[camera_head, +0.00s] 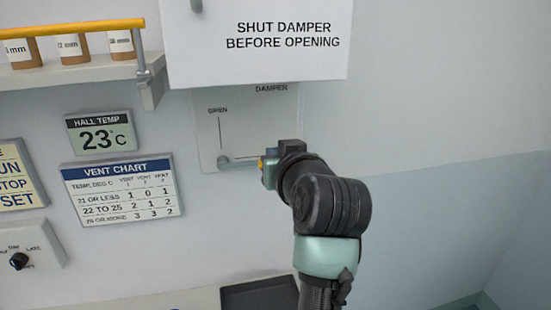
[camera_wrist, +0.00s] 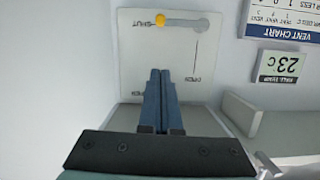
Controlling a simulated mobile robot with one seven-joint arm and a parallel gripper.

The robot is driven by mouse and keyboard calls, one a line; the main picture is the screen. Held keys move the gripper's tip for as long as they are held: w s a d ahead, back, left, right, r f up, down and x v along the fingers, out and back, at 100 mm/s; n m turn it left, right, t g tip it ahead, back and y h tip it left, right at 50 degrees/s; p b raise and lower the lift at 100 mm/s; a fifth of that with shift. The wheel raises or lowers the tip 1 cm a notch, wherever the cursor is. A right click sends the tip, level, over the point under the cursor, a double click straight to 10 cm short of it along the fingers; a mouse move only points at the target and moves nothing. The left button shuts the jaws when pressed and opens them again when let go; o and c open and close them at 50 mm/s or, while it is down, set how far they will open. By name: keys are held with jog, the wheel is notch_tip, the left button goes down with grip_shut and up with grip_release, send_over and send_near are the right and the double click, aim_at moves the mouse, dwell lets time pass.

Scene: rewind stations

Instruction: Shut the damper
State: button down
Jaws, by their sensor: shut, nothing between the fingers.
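The damper panel (camera_head: 208,135) is a pale plate on the wall below a white cabinet. Its grey lever (camera_head: 240,159) lies nearly level, running right from its pivot. In the wrist view, turned upside down, the lever's yellow knob (camera_wrist: 160,20) is beside the SHUT label (camera_wrist: 152,24), and the lever (camera_wrist: 182,22) lies away from the OPEN line. My gripper (camera_head: 268,168) is at the knob end in the head view and hides part of the panel there. In the wrist view my gripper's fingers (camera_wrist: 160,72) are together and empty, with plate showing between tips and knob.
The white cabinet (camera_head: 255,65) reads "SHUT DAMPER BEFORE OPENING" and hangs just above the panel. A shelf (camera_head: 70,75) with a yellow rail and labelled spools is at upper left. A vent chart (camera_head: 120,190) and 23 °C display (camera_head: 100,132) are left. The wall right is bare.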

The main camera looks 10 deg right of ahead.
dwell(0.3)
jog(key=s+a+r+t, duration=0.3)
jog(key=s+r+t, duration=0.1)
jog(key=s+r, duration=0.3)
jog(key=s+a+r+t, duration=0.4)
jog(key=s+r, duration=0.4)
jog(key=r, duration=0.1)
jog(key=s+a+r+t, duration=0.4)
jog(key=s+r, duration=0.3)
jog(key=r, duration=0.2)
jog(key=shift+s+a, duration=0.25)
jog(key=shift+s, duration=0.1)
